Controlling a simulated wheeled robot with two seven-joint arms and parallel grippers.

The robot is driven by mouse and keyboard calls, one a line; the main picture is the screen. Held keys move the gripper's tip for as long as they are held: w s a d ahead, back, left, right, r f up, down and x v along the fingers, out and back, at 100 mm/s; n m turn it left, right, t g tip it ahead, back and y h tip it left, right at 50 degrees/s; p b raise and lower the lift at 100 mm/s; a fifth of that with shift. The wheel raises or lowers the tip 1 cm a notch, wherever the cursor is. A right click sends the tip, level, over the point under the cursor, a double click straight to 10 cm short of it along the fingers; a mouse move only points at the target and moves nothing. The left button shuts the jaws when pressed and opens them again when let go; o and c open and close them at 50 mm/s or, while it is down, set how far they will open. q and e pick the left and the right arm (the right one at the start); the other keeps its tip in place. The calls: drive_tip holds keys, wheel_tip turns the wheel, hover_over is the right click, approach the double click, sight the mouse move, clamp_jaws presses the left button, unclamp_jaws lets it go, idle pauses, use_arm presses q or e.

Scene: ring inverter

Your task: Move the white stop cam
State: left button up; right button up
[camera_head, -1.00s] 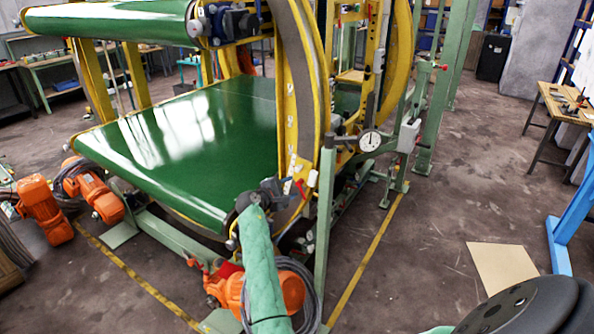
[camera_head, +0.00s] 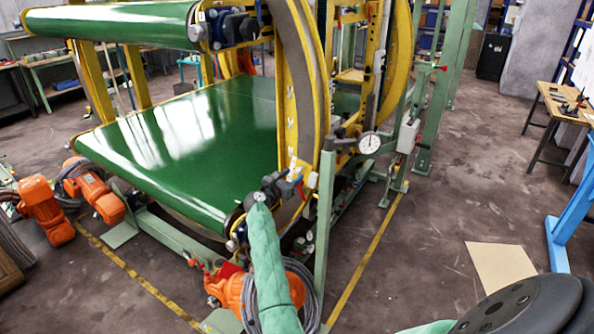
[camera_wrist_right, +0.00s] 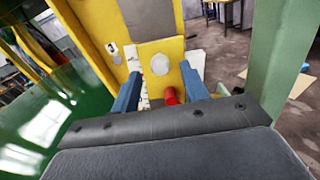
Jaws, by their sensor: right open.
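My right gripper (camera_head: 291,184) is at the near edge of the yellow ring, by its lower part. In the right wrist view its two blue fingers (camera_wrist_right: 160,78) are apart, with nothing clearly held between them. A white block (camera_wrist_right: 197,62) shows just beyond the right finger, and a white strip (camera_wrist_right: 133,58) by the left finger. I cannot tell for sure which white piece is the stop cam. A red cylinder (camera_wrist_right: 171,96) lies between the fingers, low down. My left gripper is not in view.
The green conveyor belt (camera_head: 190,150) is left of my right gripper. Orange motors (camera_head: 100,195) stand at the left. Floor to the right is mostly clear.

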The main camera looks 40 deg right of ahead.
sight(296, 172)
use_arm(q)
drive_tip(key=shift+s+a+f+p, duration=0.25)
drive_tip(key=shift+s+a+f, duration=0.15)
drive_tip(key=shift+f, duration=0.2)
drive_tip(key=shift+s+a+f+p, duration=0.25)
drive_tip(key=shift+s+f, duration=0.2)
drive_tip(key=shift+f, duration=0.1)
use_arm(e)
drive_tip(key=shift+x, duration=1.85)
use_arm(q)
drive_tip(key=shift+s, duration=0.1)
use_arm(e)
clamp_jaws()
